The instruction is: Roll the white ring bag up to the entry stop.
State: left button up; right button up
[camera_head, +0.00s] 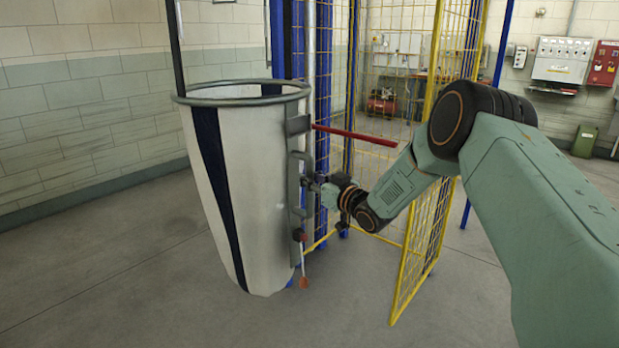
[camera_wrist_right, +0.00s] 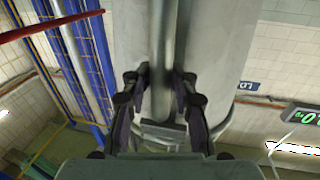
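The white ring bag (camera_head: 262,200) hangs upright left of centre in the head view, a tall tapering bag with a dark blue stripe and a grey ring (camera_head: 235,101) around its open top. A grey vertical handle bar (camera_head: 294,190) runs down its right side. My right gripper (camera_head: 312,184) is at this bar. In the right wrist view the bar (camera_wrist_right: 164,60) stands between the two fingers (camera_wrist_right: 160,90), which look closed on it; the contact is partly hidden. I cannot identify the entry stop for certain. My left gripper is out of view.
A red bar (camera_head: 355,135) sticks out to the right behind the bag, above my right gripper. Blue posts and yellow mesh panels (camera_head: 425,235) stand behind and to the right. The grey floor (camera_head: 110,280) at left is clear.

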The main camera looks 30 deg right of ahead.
jog(key=shift+o, duration=1.4)
jog(key=shift+r, duration=0.25)
jog(key=shift+w, duration=0.1)
jog(key=shift+w, duration=0.1)
jog(key=s+d, duration=0.1)
jog(key=s, duration=1.1)
jog(key=shift+d, duration=0.4)
jog(key=shift+f, duration=0.1)
